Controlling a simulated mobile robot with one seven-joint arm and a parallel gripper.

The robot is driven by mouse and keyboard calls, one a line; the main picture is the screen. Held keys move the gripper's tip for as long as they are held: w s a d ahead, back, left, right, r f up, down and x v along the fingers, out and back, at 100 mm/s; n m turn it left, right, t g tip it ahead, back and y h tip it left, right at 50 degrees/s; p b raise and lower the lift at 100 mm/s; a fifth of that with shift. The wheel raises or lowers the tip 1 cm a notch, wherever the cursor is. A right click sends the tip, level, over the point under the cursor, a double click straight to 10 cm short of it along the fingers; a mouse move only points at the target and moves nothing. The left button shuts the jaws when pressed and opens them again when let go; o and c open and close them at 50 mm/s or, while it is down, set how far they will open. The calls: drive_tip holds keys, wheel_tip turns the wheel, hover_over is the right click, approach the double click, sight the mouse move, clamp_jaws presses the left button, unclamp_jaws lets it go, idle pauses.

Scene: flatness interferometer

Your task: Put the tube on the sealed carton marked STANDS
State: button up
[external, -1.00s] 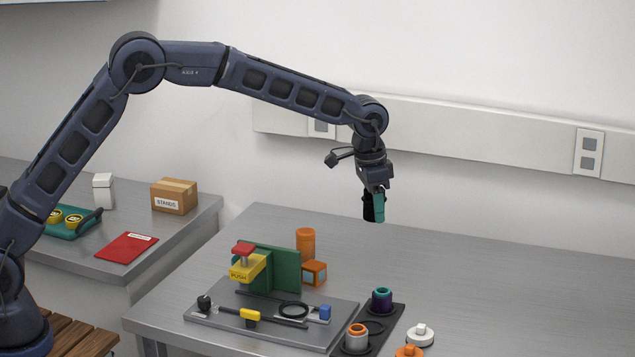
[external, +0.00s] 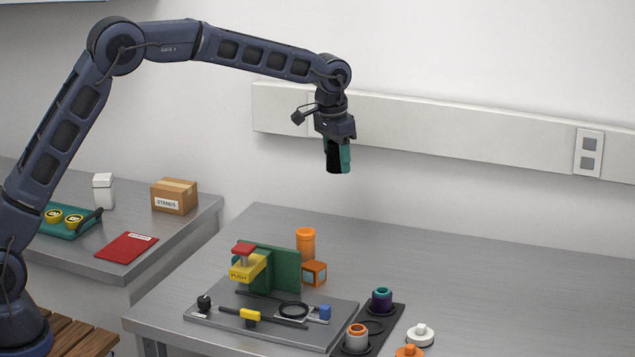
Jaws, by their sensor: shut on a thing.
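My gripper (external: 338,160) is high above the far left part of the near bench, pointing down. It is shut on a teal tube (external: 346,158), which hangs roughly upright; a black finger hides much of it. The sealed carton marked STANDS (external: 174,197) is a brown box with tape on top and a white label. It sits near the right edge of the left bench, lower than my gripper and to its left. The carton's top is bare.
The left bench also holds a white container (external: 103,190), a teal tray with yellow round items (external: 70,222) and a red folder (external: 127,247). On the near bench (external: 480,270) are an orange cylinder (external: 305,243), a green upright plate (external: 283,268) and several small parts. A gap separates the benches.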

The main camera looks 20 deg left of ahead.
drive_tip(key=w+a+r+n, duration=0.1)
drive_tip(key=w+a+n, duration=0.3)
drive_tip(key=a, duration=0.7)
wheel_tip(320, 180, up, 4)
drive_tip(key=n+y, duration=0.2)
drive_tip(key=n, duration=0.8)
hover_over(173, 183)
drive_tip(key=f, duration=1.9)
drive_tip(key=shift+s+d+f, duration=0.2)
drive_tip(key=shift+s+f, duration=0.05)
drive_tip(key=shift+s, duration=0.05)
drive_tip(key=shift+f, duration=0.2)
drive_tip(key=o, duration=1)
drive_tip(key=shift+r, duration=0.1)
